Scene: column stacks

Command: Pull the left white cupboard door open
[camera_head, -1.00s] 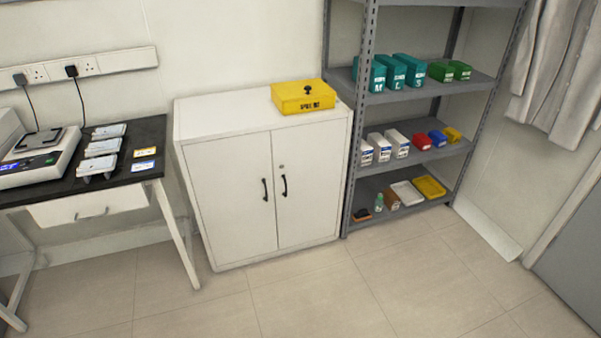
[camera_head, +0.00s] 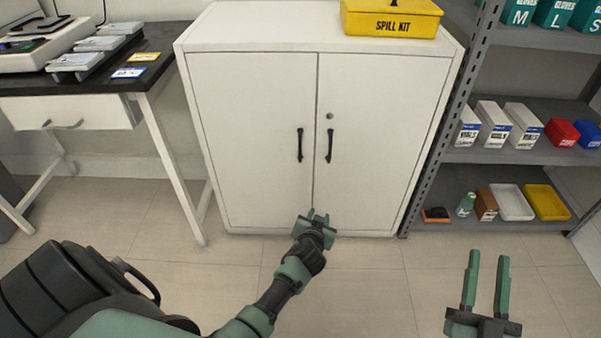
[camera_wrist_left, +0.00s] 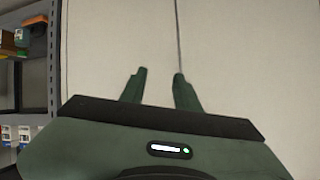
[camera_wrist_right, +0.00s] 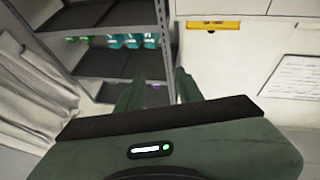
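The white cupboard (camera_head: 380,150) stands against the wall with both doors shut. Its left door (camera_head: 250,130) has a black upright handle (camera_head: 299,145) near the middle seam. The right door has its own black handle (camera_head: 330,145) and a small lock above it. My left gripper (camera_head: 318,214) is in front of the cupboard, low near the seam and below the handles, touching neither. In the left wrist view its fingers (camera_wrist_left: 160,85) are apart and empty, with the door seam beyond. My right gripper (camera_head: 486,262) is open and empty, at the lower right over the floor.
A yellow spill kit box (camera_head: 392,18) sits on the cupboard. A grey shelf unit (camera_head: 430,165) with boxes and trays stands close on the right. A black-topped bench (camera_head: 165,40) with a drawer stands on the left. The floor (camera_head: 365,285) before the cupboard is clear.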

